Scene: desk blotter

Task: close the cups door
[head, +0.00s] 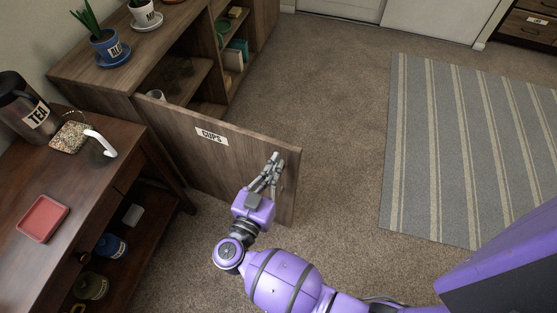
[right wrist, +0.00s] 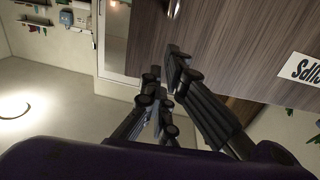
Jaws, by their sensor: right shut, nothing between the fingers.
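The cups door (head: 190,146) is a brown wood panel with a white "CUPS" label (head: 212,136). It stands wide open, swung out from the low wooden cabinet (head: 75,62). My right gripper (head: 272,160) is shut and empty at the outer face of the door, near its free edge. Whether its fingertips touch the door I cannot tell. In the right wrist view the fingers (right wrist: 166,75) lie close to the door panel (right wrist: 235,45), and the label (right wrist: 302,68) shows at the right. My left gripper is not in view.
A dark wooden table (head: 85,190) stands left of the door, with a tea container (head: 28,105), a patterned coaster (head: 70,137) and a red tray (head: 42,218). Potted plants stand on the cabinet. Open carpet (head: 330,110) and a striped rug (head: 460,150) lie to the right.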

